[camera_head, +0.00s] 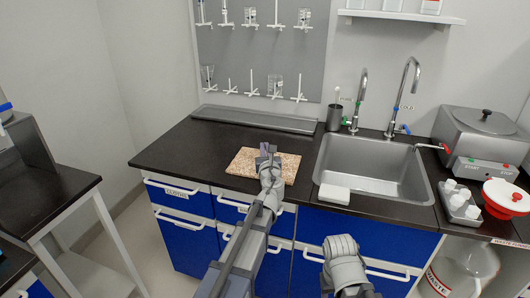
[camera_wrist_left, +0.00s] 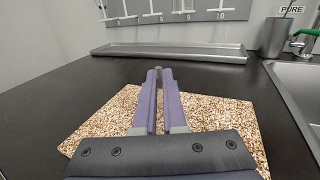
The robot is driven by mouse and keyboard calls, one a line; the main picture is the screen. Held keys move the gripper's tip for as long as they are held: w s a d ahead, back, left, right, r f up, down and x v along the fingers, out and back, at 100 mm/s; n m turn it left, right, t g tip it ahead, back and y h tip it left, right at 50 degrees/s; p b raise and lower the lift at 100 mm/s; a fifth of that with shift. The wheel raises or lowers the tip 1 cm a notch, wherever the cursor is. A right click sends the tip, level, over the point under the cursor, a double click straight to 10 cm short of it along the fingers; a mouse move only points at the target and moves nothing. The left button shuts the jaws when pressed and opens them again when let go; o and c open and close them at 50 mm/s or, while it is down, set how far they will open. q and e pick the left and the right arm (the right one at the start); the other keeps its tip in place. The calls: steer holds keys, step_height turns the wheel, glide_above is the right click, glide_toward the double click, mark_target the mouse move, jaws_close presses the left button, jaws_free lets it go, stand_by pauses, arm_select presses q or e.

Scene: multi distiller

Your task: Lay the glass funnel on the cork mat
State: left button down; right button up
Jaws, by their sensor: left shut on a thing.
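The speckled cork mat (camera_head: 289,168) lies on the dark counter left of the sink. It also fills the middle of the left wrist view (camera_wrist_left: 222,116). My left gripper (camera_head: 267,149) is over the mat, its two purple fingers nearly together in the left wrist view (camera_wrist_left: 158,75). It is shut on a thin thing, most likely the glass funnel, of which only a narrow greyish strip shows between the fingers. The rest of the funnel is hidden or too clear to make out. I cannot tell whether it touches the mat.
The sink (camera_head: 370,165) is right of the mat, with a white block (camera_head: 334,194) on its front edge. A long grey tray (camera_head: 255,119) lies at the back, below a pegboard (camera_head: 262,50) with glassware. The counter left of the mat is clear.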

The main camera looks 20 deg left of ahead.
arm_select(q)
steer(key=shift+f, duration=0.1)
steer(key=c, duration=1)
jaws_free()
steer(key=shift+r, duration=0.3)
steer(key=v, duration=1.2)
steer(key=shift+f, duration=0.2)
steer(key=shift+s, duration=0.1)
